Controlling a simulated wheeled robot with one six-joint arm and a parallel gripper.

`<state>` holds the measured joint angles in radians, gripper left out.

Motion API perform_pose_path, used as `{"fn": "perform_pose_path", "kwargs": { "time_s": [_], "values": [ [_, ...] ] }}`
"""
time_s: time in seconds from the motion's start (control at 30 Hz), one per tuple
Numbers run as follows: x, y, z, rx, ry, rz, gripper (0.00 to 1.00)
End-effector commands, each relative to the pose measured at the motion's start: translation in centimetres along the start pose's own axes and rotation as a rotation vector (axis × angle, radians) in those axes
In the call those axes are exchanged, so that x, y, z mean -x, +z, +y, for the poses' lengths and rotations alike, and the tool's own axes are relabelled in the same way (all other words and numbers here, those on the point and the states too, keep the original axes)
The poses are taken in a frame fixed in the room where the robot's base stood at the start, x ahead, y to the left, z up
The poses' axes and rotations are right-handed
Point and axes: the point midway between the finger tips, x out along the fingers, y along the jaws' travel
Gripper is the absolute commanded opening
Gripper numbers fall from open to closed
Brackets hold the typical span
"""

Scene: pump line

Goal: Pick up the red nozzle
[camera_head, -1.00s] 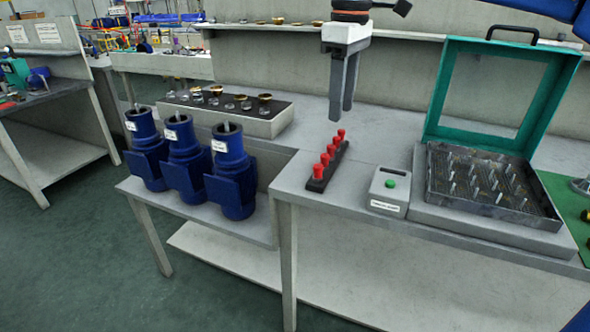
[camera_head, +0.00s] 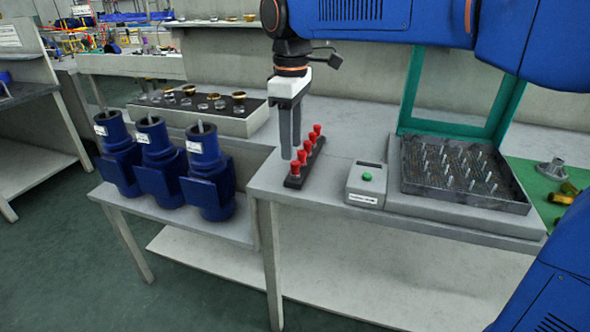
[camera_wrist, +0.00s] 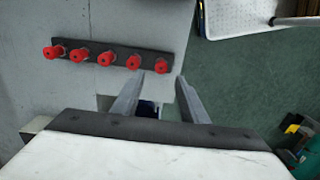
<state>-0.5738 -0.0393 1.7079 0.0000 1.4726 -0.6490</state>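Several red nozzles stand in a row on a black strip on the bench. In the head view the nearest red nozzle (camera_head: 295,168) is at the strip's front end. My gripper (camera_head: 290,154) points down just behind and left of it, partly overlapping the row in the picture. In the wrist view my gripper (camera_wrist: 160,79) is open, with two separate grey fingers and nothing between them. The end red nozzle (camera_wrist: 162,66) appears just beyond the fingertips, in line with the gap. The other nozzles, such as this red nozzle (camera_wrist: 80,56), lie to its left. Contact is not visible.
Blue pumps (camera_head: 207,170) stand on the lower shelf at left. A tray of small parts (camera_head: 225,124) is behind.

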Motion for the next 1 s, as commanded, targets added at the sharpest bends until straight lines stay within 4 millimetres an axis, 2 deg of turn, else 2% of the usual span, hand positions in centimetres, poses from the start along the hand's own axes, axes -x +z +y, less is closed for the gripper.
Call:
{"fn": "perform_pose_path", "kwargs": {
  "time_s": [0.23, 0.53, 0.87, 0.93, 1.0],
  "values": [
    [-1.5, 0.1, 0.0, 0.0, -0.001, -0.001, 0.4],
    [-5.3, 0.6, -0.1, -0.001, -0.001, -0.002, 0.4],
    [-6.0, 0.5, -0.1, 0.0, 0.0, 0.0, 0.4],
    [-6.0, 0.5, -0.1, 0.0, 0.0, 0.0, 0.28],
    [-6.0, 0.5, -0.1, 0.0, 0.0, 0.0, 0.11]
  ]
}}
